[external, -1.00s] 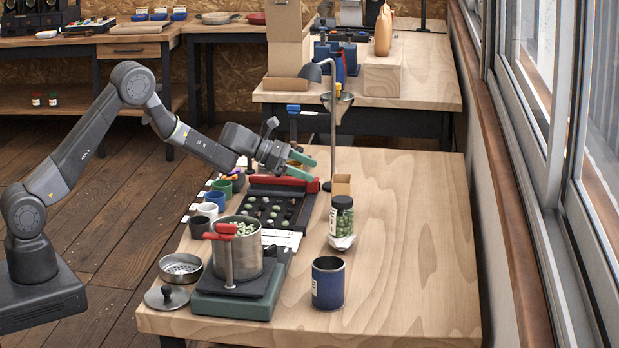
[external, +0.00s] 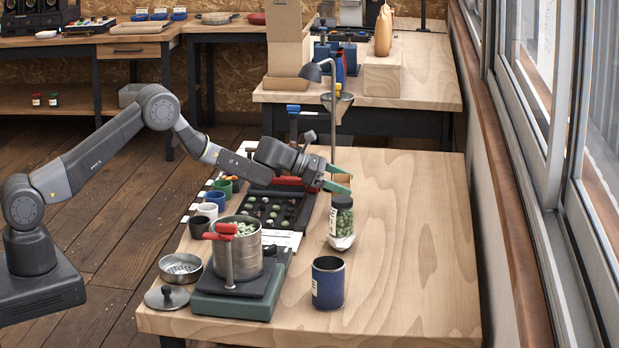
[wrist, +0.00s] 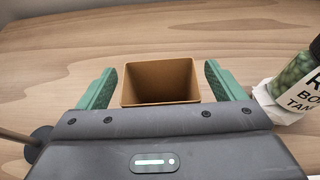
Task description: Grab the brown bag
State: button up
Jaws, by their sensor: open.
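The brown bag (wrist: 160,100) is open-topped and box-shaped. In the wrist view it stands between my gripper's two green fingers, with a gap on each side. My gripper (wrist: 160,72) is open and not closed on it. In the external view the gripper (external: 346,181) reaches over the far part of the bench, and only a small piece of the bag (external: 342,180) shows between the fingers. The bag's lower part is hidden by the gripper and the jar.
A labelled jar of green beans (external: 342,218) stands on crumpled white material close to the bag, at the right in the wrist view (wrist: 295,75). A lamp pole (external: 333,120) rises behind. A blue canister (external: 328,283) stands nearer. The bench's right side (external: 420,230) is clear.

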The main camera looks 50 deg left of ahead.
jog(key=c, duration=1.3)
